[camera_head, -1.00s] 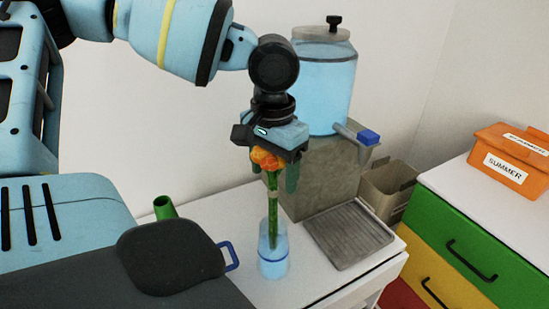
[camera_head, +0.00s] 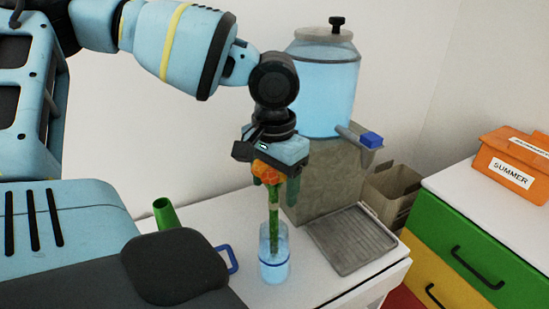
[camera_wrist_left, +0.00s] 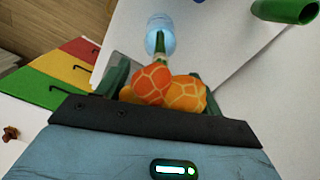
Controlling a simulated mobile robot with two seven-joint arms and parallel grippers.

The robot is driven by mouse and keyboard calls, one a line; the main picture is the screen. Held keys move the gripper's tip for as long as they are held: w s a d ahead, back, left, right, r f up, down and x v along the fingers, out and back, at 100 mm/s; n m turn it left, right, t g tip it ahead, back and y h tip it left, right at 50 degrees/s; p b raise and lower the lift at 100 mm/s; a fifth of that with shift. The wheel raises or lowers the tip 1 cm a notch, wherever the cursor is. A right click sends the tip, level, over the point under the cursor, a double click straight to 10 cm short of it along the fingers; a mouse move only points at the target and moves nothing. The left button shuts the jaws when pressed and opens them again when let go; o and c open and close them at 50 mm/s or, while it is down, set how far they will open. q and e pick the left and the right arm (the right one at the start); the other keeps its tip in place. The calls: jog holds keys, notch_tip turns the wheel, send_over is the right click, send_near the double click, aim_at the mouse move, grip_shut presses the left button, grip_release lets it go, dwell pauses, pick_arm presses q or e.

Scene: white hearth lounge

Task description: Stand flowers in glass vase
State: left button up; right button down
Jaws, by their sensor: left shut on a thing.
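My left gripper (camera_head: 274,180) points down and is shut on the flowers just under their orange heads (camera_head: 268,172). The flowers have green stems and stand upright. The glass vase (camera_head: 273,262) stands on the white table, holds bluish water and has a blue band. The lower stems show inside the vase opening. The left wrist view shows the orange heads (camera_wrist_left: 165,90) between the fingers and the vase (camera_wrist_left: 160,32) beyond them. My right gripper is not in view.
A water dispenser (camera_head: 322,90) on a stone-like stand is behind the vase, with a grey drip tray (camera_head: 352,240) at right. A green tube-like thing (camera_head: 165,212) and a blue handle (camera_head: 228,260) are at left. An orange SUMMER box (camera_head: 515,165) sits on coloured drawers (camera_head: 465,262).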

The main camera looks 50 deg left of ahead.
pick_arm(q)
jog(key=o, duration=1.4)
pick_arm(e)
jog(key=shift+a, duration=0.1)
pick_arm(q)
notch_tip(320, 180, up, 3)
jog(key=shift+f, duration=0.2)
notch_tip(320, 180, up, 4)
jog(key=shift+f, duration=0.1)
jog(key=shift+r+p, duration=0.3)
jog(key=shift+r, duration=0.4)
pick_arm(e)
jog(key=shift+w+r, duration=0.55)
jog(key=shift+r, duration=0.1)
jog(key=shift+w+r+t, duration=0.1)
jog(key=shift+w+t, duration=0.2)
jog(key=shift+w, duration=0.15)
